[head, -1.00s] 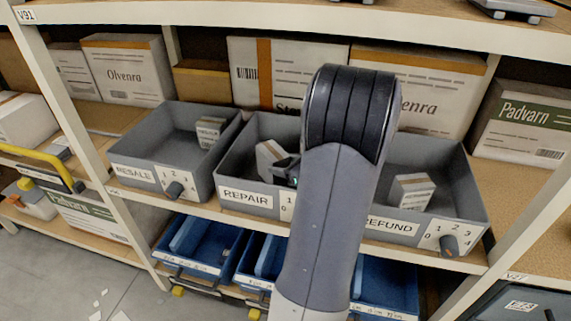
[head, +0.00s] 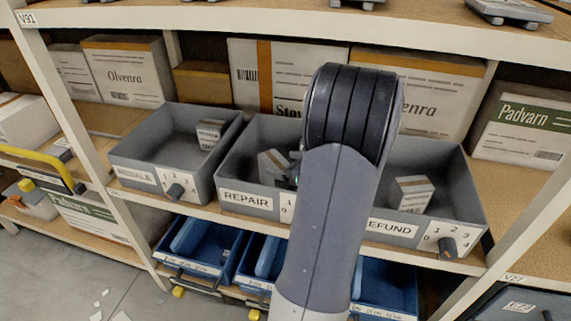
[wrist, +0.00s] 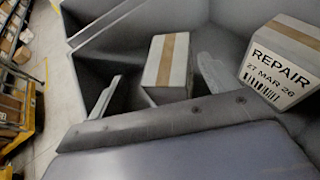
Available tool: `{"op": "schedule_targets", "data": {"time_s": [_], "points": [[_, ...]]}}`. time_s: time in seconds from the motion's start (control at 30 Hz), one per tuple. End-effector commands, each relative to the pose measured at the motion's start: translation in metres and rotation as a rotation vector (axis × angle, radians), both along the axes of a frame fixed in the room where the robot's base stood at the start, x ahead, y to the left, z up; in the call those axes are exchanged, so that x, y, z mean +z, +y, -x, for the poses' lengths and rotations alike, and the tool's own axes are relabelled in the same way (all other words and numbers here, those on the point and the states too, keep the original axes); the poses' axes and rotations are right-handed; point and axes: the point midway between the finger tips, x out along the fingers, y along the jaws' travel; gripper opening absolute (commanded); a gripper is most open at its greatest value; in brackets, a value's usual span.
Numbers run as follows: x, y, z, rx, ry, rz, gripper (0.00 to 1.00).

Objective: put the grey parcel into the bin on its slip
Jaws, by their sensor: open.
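The grey parcel (head: 271,165), with a tan tape strip, sits inside the grey REPAIR bin (head: 246,200). In the wrist view the parcel (wrist: 166,72) lies in front of and between the spread fingers of my gripper (wrist: 158,90), with gaps at its sides. My gripper (head: 294,170) is open, low in the REPAIR bin at the parcel's right side; my arm hides most of it. No slip shows on the parcel's visible faces. A second box (wrist: 285,62) in the wrist view bears a label reading REPAIR, 27 MAR 26.
The RESALE bin (head: 135,178) stands to the left and the REFUND bin (head: 390,229) to the right, each with a small box inside. Blue bins (head: 195,262) stand below. Cartons (head: 122,70) line the back; an upper shelf (head: 250,18) runs above. My arm hides the REPAIR bin's right part.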

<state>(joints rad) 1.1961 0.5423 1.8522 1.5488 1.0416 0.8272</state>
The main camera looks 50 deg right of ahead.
Motion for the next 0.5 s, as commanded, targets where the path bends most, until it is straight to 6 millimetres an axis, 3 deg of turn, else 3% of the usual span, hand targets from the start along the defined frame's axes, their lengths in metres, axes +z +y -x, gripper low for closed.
{"op": "schedule_targets", "data": {"time_s": [0.2, 0.5], "points": [[0.02, -0.003, 0.05, -0.009, 0.0, 0.004, 0.8], [0.038, -0.002, 0.096, -0.007, 0.0, 0.002, 0.8]]}}
